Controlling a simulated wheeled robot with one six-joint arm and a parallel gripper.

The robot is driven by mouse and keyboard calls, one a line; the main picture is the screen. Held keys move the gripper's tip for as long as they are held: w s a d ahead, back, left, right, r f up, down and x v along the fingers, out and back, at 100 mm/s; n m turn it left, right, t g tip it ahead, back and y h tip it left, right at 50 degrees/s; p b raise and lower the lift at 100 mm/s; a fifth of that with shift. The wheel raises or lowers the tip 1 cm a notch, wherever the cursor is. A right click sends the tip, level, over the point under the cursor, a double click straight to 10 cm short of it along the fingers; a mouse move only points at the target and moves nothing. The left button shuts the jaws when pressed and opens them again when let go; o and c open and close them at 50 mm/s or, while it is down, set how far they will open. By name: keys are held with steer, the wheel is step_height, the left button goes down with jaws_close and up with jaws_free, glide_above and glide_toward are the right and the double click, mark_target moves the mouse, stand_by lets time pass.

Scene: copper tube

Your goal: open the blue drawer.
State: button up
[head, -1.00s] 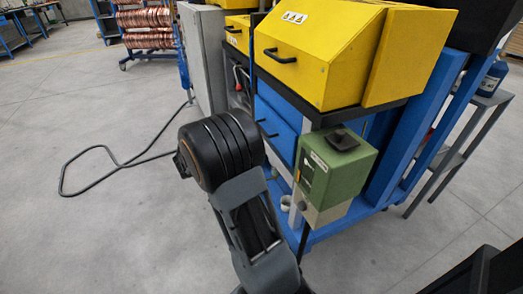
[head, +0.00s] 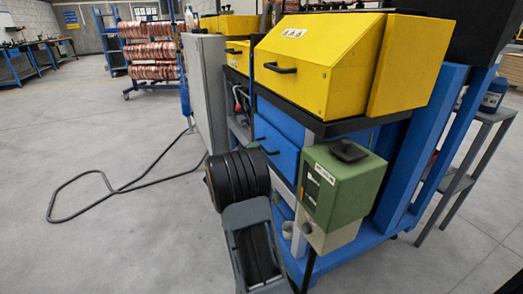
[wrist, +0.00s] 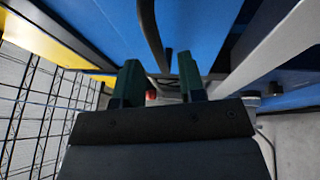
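The blue drawer (head: 280,150) sits in the blue-framed machine below the yellow hood and looks shut in the head view. Its black handle (head: 267,141) is on its front. In the wrist view a blue panel (wrist: 210,30) fills the top, and a dark curved bar (wrist: 150,35), which looks like the handle, runs down toward the gap between my fingertips. My gripper (wrist: 160,80) is open, with its two dark green fingers apart. I cannot tell whether the bar lies between the fingers or beyond them.
A green box (head: 340,185) juts out just right of the drawer. The yellow hood (head: 320,60) overhangs above. A black cable (head: 100,180) lies on the floor at left, where the floor is otherwise open. A red knob (wrist: 151,94) shows past my fingers.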

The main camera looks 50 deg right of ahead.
steer(key=shift+d+r, duration=0.15)
steer(key=shift+d, duration=0.7)
steer(key=shift+d+r, duration=0.15)
steer(key=shift+d, duration=0.7)
jaws_close()
